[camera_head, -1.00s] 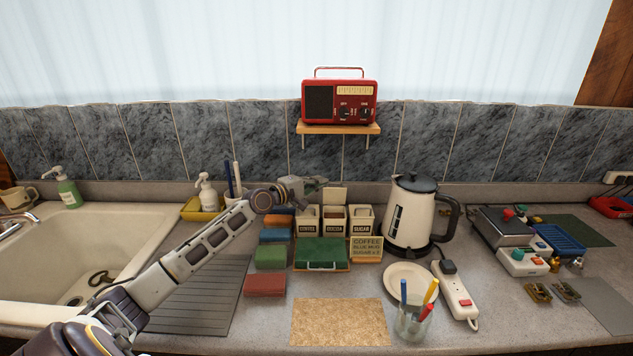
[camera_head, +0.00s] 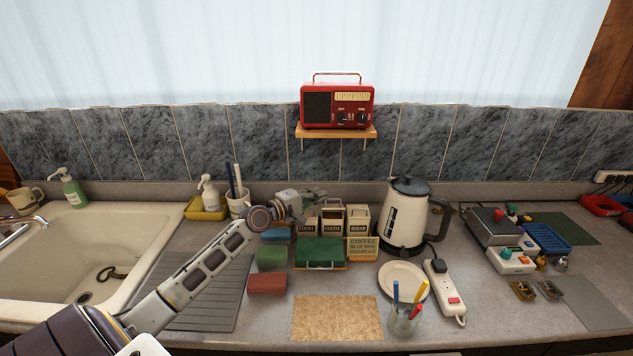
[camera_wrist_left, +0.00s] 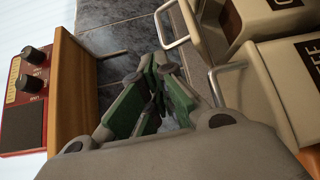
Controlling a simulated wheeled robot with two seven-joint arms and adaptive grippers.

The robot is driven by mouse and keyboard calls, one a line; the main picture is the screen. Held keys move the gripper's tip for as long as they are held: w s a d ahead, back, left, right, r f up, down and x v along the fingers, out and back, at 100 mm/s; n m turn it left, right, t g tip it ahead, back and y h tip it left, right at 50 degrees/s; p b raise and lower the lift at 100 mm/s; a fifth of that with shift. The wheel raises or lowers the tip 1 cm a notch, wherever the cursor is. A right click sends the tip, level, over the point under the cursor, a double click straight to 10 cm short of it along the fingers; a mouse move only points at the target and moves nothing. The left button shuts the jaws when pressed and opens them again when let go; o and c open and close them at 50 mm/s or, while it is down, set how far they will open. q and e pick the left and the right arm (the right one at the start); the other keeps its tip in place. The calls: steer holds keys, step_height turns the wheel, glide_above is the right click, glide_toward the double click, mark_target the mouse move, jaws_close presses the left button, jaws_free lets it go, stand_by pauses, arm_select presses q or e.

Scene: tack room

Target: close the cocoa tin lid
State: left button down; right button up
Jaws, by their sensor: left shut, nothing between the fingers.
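The cocoa tin (camera_head: 332,226) is the middle of three cream tins behind the green box. Its lid (camera_head: 331,202) shows slightly higher than the tops on either side; its exact angle is unclear. My left gripper (camera_head: 315,194) is at the back left of the cocoa tin, above the coffee tin (camera_head: 307,227), and partly hides it. In the left wrist view its green fingers (camera_wrist_left: 150,110) are shut and empty, beside cream tins with wire loops (camera_wrist_left: 228,68). I cannot tell whether they touch a lid. My right gripper is not in view.
The sugar tin (camera_head: 357,218) stands right of the cocoa tin, then the kettle (camera_head: 405,222). A green box (camera_head: 320,251) and a lettered sign (camera_head: 362,248) stand in front. The red radio (camera_head: 337,105) sits on a wall shelf above. A cork mat (camera_head: 337,318) lies clear in front.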

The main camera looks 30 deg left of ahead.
arm_select(q)
steer(key=shift+s+d+f, duration=0.15)
steer(key=shift+s+f, duration=0.05)
steer(key=shift+s, duration=0.05)
steer(key=shift+s, duration=0.1)
stand_by(0.6)
steer(key=shift+s, duration=0.1)
steer(key=f+v, duration=0.1)
steer(key=v, duration=1)
steer(key=shift+s+r, duration=0.3)
steer(key=shift+r, duration=0.2)
stand_by(0.7)
